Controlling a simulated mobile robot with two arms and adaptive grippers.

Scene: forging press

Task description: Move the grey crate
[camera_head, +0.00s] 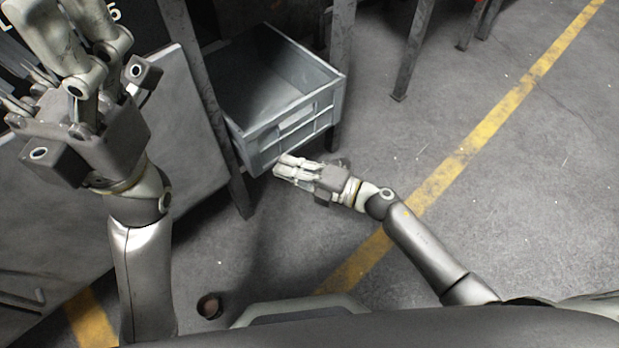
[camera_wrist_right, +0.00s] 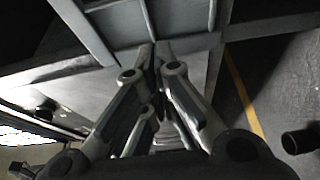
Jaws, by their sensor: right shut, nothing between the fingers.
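The grey crate (camera_head: 290,128) is an empty-looking, open-topped plastic box in the upper middle of the head view. It sits between dark metal legs, partly under a frame. My right gripper (camera_head: 280,168) is at its lower front edge, shut and empty. In the right wrist view its fingers (camera_wrist_right: 155,62) converge just below the ribbed grey crate wall (camera_wrist_right: 125,22); I cannot tell whether they touch it. My left gripper (camera_head: 75,40) is raised at the upper left, away from the crate; its fingertips are not clear.
Metal legs (camera_head: 215,100) and (camera_head: 341,50) flank the crate. A grey panel (camera_head: 180,130) stands left of it. Open floor with a yellow line (camera_head: 480,140) extends to the right.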

